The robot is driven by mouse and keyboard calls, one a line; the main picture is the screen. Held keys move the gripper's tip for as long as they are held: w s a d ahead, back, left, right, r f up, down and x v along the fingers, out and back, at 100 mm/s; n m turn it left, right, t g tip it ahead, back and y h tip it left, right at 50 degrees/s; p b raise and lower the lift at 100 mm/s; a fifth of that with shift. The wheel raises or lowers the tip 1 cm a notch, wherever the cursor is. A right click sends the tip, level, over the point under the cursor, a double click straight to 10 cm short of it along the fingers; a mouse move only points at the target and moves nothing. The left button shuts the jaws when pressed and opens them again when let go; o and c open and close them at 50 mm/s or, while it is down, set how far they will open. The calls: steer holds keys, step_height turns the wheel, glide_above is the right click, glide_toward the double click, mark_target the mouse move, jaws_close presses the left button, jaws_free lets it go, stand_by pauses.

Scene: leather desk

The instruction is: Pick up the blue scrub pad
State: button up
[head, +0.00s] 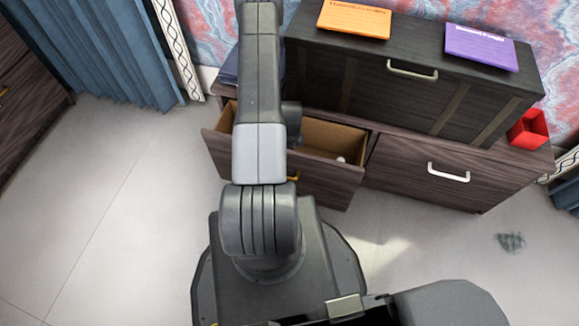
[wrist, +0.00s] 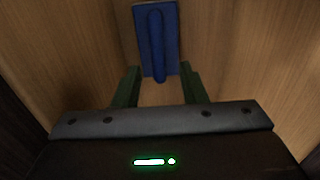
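The blue scrub pad (wrist: 172,42) shows in the wrist view, at the top centre against light wood-coloured surfaces. It is a flat blue rectangle with a raised rounded blue ridge down its middle. My gripper (wrist: 160,72) is open, with its two dark green fingers apart. The pad's near end shows just beyond and between the fingertips; I cannot tell whether they touch. In the head view my arm reaches over the open drawer (head: 335,187), and my gripper and the pad are hidden there.
The drawer's walls stand close around my gripper. A small whitish thing (head: 341,160) lies in the drawer. A red container (head: 528,130) sits right. Floor at left is clear.

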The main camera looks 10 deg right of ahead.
steer(key=f+b, duration=0.1)
steer(key=f, duration=0.5)
steer(key=shift+a+f+b, duration=0.2)
steer(key=shift+f+b, duration=0.1)
steer(key=shift+b, duration=0.05)
jaws_close()
